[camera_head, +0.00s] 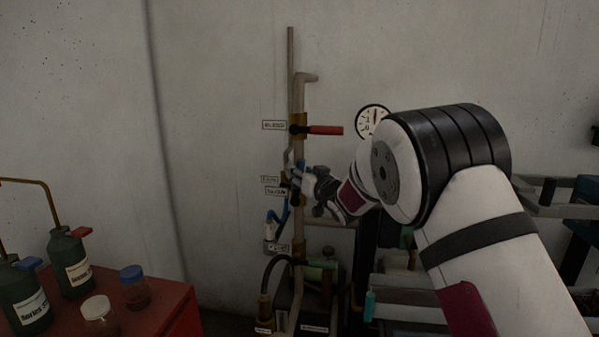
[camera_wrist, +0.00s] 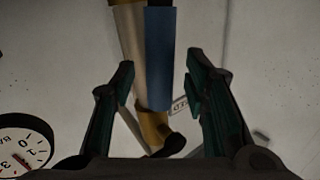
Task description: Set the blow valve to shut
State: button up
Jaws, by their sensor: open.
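A vertical pipe (camera_head: 299,95) by the wall carries brass valves. A valve with a red lever (camera_head: 326,130), pointing right across the pipe, sits in its upper part. Lower down, my gripper (camera_head: 298,174) is at the pipe and partly hides a valve with a blue lever. In the wrist view the blue lever (camera_wrist: 160,40) lies alongside the pipe, between the open fingers of my gripper (camera_wrist: 161,64), with clear gaps on both sides. A brass fitting (camera_wrist: 154,127) shows at its lower end. The small labels are too blurred to tell which valve is the blow valve.
A round gauge (camera_head: 372,121) is right of the pipe, partly behind my arm. A red cabinet (camera_head: 180,305) with bottles and jars stands at lower left. Metal frames and equipment (camera_head: 405,297) fill the lower right.

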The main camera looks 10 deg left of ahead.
jog(key=shift+x, duration=0.8)
grip_shut()
